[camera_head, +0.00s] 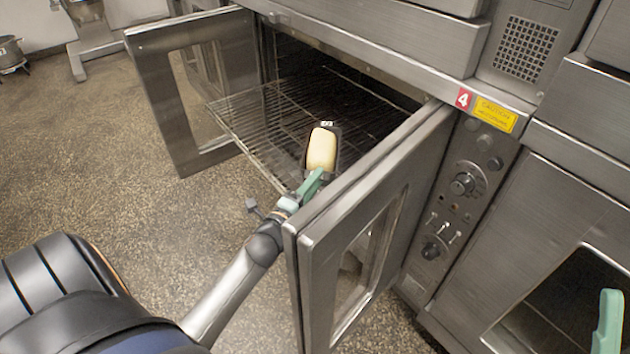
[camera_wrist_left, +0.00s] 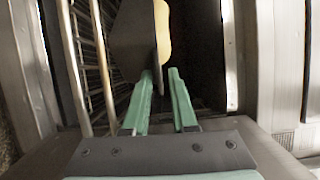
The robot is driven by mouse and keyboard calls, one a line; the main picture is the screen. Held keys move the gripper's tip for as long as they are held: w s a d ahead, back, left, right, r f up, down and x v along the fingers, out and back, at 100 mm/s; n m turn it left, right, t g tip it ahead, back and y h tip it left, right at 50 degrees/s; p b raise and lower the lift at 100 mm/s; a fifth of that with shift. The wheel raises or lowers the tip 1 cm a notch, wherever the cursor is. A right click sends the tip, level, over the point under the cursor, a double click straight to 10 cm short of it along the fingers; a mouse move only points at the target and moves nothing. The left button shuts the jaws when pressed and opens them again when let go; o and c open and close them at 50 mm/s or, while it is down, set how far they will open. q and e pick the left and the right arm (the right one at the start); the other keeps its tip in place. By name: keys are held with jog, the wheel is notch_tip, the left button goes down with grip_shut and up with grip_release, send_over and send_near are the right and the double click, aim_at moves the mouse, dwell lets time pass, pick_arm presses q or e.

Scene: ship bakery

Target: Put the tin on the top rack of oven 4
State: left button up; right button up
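The tin (camera_head: 309,158) is dark, with a pale yellow loaf-shaped filling. My left gripper (camera_head: 313,184) has its green fingers at the tin's near end. The tin is at the mouth of oven 4, over the right part of a wire rack (camera_head: 235,117) that sticks out of the oven. I cannot tell whether it touches the rack. One green finger of my right gripper (camera_head: 609,322) shows at the lower right edge; its opening is hidden.
Both oven doors stand open, the left door (camera_head: 150,95) and the right door (camera_head: 310,255), with my left arm close beside the right one. A red 4 label (camera_head: 463,98) and control panel (camera_head: 455,200) are to the right. Floor (camera_head: 120,205) is clear at left.

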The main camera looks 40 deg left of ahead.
pick_arm(q)
jog(key=shift+o, duration=0.7)
jog(key=shift+r, duration=0.15)
jog(key=s+d+p, duration=0.1)
jog(key=s+p, duration=0.1)
jog(key=s, duration=1)
jog(key=shift+d, duration=0.25)
